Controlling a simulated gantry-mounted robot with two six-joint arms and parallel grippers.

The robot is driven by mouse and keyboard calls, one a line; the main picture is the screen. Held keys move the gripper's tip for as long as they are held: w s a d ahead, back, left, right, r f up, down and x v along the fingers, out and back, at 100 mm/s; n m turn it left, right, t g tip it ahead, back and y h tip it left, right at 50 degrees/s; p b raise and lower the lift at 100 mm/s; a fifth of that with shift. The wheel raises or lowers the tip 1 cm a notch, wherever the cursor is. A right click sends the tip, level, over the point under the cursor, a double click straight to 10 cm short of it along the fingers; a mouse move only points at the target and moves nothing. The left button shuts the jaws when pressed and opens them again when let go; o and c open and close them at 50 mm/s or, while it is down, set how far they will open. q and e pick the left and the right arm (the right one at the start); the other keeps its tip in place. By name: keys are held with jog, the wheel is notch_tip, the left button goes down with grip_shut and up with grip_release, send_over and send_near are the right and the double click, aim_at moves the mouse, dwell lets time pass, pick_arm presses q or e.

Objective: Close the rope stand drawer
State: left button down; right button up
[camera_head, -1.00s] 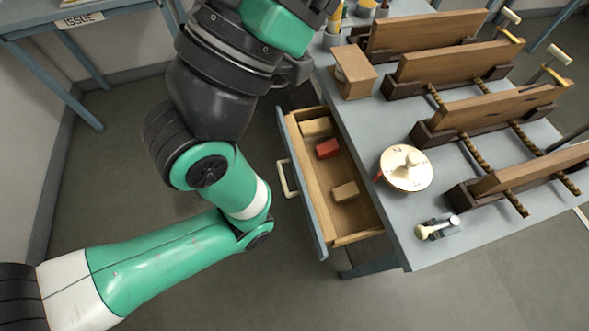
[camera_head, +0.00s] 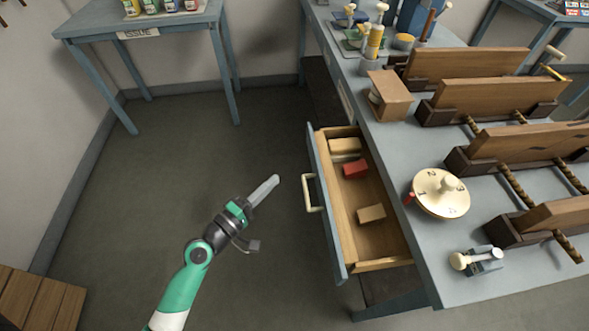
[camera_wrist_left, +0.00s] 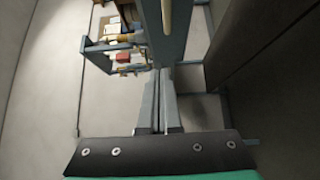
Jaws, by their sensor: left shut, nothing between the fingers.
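The rope stand drawer (camera_head: 347,262) is pulled open from the left side of the blue-grey bench, in the head view. Its cream handle (camera_head: 313,193) is on the blue front panel. Inside lie a red block (camera_head: 356,169) and several tan blocks. My left gripper (camera_head: 276,180) is shut and empty, to the left of the drawer front and apart from the handle. In the left wrist view my shut fingers (camera_wrist_left: 159,75) point toward a blue upright panel with a cream bar (camera_wrist_left: 168,15). My right gripper is not in view.
The bench top (camera_head: 400,165) holds a tan box (camera_head: 390,97), wooden boards on dark stands, a round white dial (camera_head: 440,193) and a small clamp-like tool (camera_head: 475,261). A table with an ISSUE sign (camera_head: 138,33) stands at upper left.

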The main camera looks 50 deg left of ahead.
pick_arm(q)
jog(key=s+a+f, duration=0.1)
jog(key=f, duration=0.1)
send_near(311, 151)
jog(key=w+a, duration=0.3)
jog(key=shift+w+d+r+y, duration=0.1)
jog(key=shift+w+d+y, duration=0.2)
jog(key=shift+w+d, duration=0.75)
jog(key=shift+w, duration=0.35)
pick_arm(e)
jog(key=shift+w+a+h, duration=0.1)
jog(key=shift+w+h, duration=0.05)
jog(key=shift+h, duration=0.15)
pick_arm(q)
jog(key=shift+w, duration=0.1)
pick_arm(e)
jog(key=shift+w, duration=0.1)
